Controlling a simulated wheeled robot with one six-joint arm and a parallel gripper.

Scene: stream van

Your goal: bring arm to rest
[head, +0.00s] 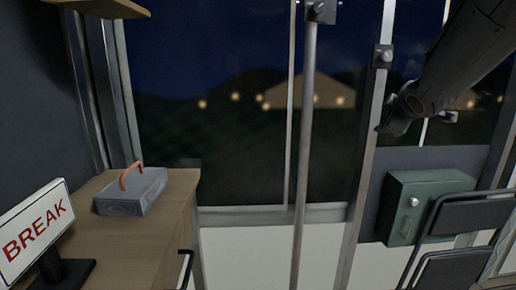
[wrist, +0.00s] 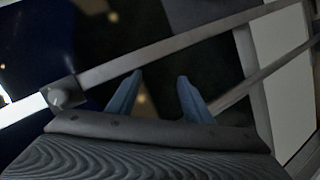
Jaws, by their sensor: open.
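My arm (head: 455,65) reaches in from the top right in the head view, raised in front of the window and posts. In the wrist view my gripper (wrist: 158,92) shows two bluish fingers set apart, with nothing between them. Behind the fingers are a dark window and a slanting metal rail (wrist: 170,48). The fingertips cannot be made out clearly in the head view.
A wooden counter (head: 120,240) at left bears a BREAK sign (head: 36,230) and a grey box with an orange handle (head: 133,190). A metal pole (head: 305,150) stands mid-view. A green box (head: 425,205) hangs at right, behind a dark folding chair (head: 465,218).

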